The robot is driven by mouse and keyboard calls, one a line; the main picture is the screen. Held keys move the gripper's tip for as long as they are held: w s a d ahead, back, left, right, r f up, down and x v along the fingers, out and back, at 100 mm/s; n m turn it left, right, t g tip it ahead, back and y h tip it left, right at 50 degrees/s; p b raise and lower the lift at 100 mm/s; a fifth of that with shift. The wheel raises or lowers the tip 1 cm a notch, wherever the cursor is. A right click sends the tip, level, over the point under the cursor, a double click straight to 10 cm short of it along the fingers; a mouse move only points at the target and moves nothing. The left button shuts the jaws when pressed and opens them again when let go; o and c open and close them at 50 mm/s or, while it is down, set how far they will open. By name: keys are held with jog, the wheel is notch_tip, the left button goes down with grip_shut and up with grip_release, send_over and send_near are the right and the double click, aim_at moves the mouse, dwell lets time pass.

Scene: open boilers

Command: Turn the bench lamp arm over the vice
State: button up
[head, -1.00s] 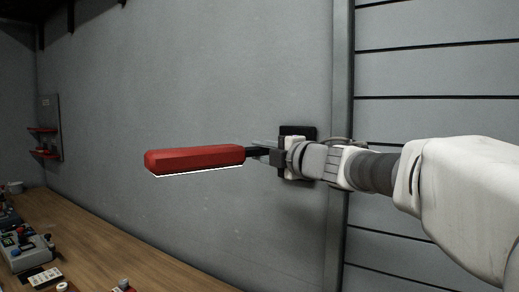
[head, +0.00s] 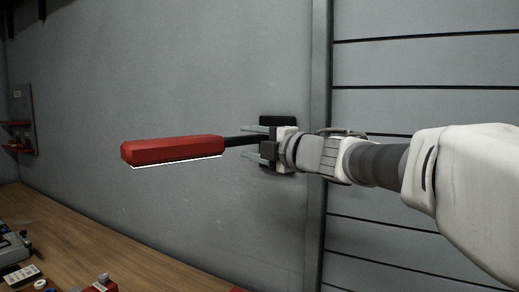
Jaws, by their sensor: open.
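The bench lamp has a long red head (head: 172,150) with a bright white strip along its underside. Its thin black arm (head: 240,140) runs right from the head toward a dark wall bracket (head: 278,121), partly hidden behind my gripper. My gripper (head: 251,142) is open, pointing left, with one finger above and one below the black arm in the picture. I cannot tell whether the arm lies between the fingers in depth or touches them. I cannot make out the vice.
A wooden bench (head: 95,245) runs along the grey wall at lower left, with a grey device (head: 12,250) and small parts on it. A red edge shows at the bottom middle. A wall panel with red shelves (head: 20,125) hangs at far left. Slatted panelling (head: 430,60) fills the right.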

jog(key=v, duration=1.4)
jog(key=shift+p, duration=0.4)
jog(key=d+m+t+h+p, duration=0.2)
jog(key=d+m+t+h, duration=0.1)
jog(key=d+m+h, duration=0.65)
jog(key=s+f+m+g+h, duration=0.35)
jog(key=f+m, duration=0.35)
jog(key=m, duration=0.3)
jog(key=s+a+f+m+g+y+p, duration=0.1)
jog(key=s+a+f+m+g, duration=0.1)
jog(key=s+f, duration=0.5)
jog(key=s+a+f+m+g+y+p, duration=0.1)
jog(key=s+a+f+m+g, duration=0.2)
jog(key=s+f+g, duration=0.3)
notch_tip(320, 180, down, 2)
jog(key=s+a, duration=0.1)
jog(key=s, duration=0.1)
jog(key=shift+s+a+g+y+p, duration=0.15)
jog(key=shift+s+g+y+p, duration=0.15)
jog(key=shift+s+g+p, duration=0.05)
